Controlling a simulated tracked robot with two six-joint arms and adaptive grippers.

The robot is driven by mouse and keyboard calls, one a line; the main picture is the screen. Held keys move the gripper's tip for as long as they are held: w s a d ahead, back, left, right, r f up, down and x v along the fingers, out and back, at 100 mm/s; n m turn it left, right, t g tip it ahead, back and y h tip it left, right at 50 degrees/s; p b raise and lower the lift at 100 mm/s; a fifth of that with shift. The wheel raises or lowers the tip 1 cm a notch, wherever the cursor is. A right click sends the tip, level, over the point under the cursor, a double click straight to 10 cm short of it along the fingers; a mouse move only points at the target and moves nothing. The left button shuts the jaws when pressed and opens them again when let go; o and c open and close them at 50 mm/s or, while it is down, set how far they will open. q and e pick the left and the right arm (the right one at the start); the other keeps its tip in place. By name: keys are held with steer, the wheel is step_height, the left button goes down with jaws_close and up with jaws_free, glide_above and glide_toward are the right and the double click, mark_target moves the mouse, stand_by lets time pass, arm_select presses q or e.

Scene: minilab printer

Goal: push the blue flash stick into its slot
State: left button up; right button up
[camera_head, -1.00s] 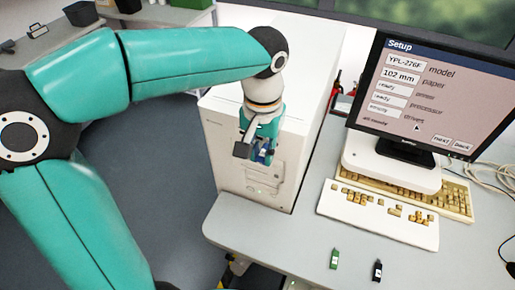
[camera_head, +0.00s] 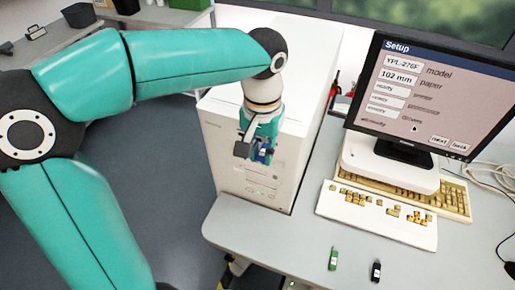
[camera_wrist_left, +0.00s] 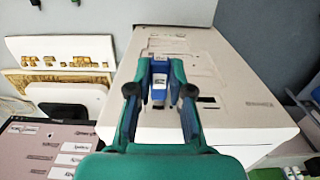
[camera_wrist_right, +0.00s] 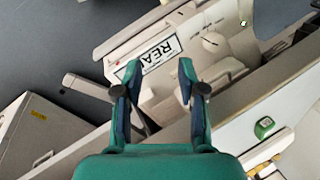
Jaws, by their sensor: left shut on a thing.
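The blue flash stick (camera_head: 263,156) shows as a small blue piece in my left gripper (camera_head: 259,146), in front of the white tower (camera_head: 270,95). In the left wrist view the blue flash stick (camera_wrist_left: 159,88) sits between the fingers, with a pale metal-like part on it, facing the tower's front panel (camera_wrist_left: 185,45). Small dark openings show on that panel; I cannot tell which is the slot, nor whether the stick's tip is inside one. My right gripper (camera_wrist_right: 160,70) is open and empty in the right wrist view.
A label (camera_wrist_right: 160,52) faces my right gripper.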

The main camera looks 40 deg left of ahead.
arm_select(q)
steer(key=shift+w+a+p, duration=0.2)
steer(key=shift+w+p, duration=0.35)
steer(key=shift+w, duration=0.1)
stand_by(1.4)
steer(key=o, duration=0.9)
steer(key=shift+c, duration=0.2)
